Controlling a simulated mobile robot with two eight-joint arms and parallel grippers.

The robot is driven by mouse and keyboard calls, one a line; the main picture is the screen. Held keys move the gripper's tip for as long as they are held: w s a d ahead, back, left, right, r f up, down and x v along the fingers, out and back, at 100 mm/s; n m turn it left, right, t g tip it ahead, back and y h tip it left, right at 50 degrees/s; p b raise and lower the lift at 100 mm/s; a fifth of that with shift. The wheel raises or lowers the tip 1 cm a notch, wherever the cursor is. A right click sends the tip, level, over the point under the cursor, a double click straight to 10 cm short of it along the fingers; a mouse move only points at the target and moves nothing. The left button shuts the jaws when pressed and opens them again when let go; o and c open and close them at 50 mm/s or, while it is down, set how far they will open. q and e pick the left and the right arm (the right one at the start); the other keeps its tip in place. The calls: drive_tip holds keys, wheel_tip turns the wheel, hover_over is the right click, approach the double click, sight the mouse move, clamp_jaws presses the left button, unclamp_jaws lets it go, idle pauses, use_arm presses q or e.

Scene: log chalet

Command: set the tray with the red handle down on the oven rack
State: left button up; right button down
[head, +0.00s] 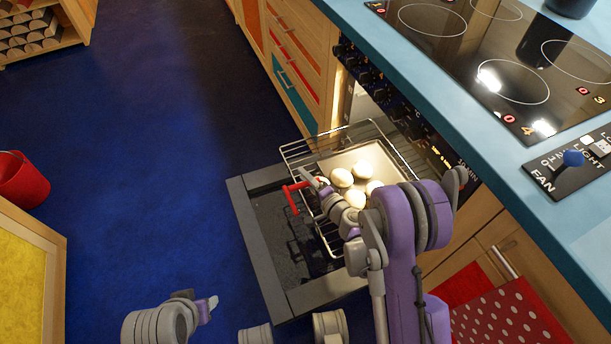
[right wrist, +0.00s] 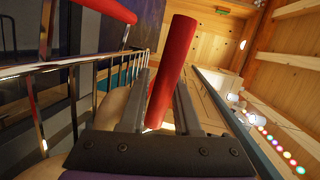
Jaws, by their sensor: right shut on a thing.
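The pale square tray (head: 331,160) holds several cream round buns and lies over the pulled-out wire oven rack (head: 290,150) in the head view. I cannot tell whether it touches the rack. Its red handle (head: 291,198) sticks out to the left, past the rack's front edge. My right gripper (head: 314,184) is at the handle. In the right wrist view the red handle (right wrist: 172,70) is between the two fingers of my right gripper (right wrist: 160,100), which is shut on it. My left gripper (head: 206,306) is low in the head view, away from the tray, its jaw gap unclear.
The oven door (head: 262,245) is folded down below the rack. The blue counter (head: 400,70) with the black cooktop (head: 500,60) overhangs the oven at the right. A red bucket (head: 20,180) stands at the far left. The blue floor between is clear.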

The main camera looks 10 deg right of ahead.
drive_tip(key=shift+f, duration=0.1)
idle(0.3)
drive_tip(key=c, duration=0.5)
unclamp_jaws()
drive_tip(key=shift+c, duration=0.2)
drive_tip(key=shift+s, duration=0.15)
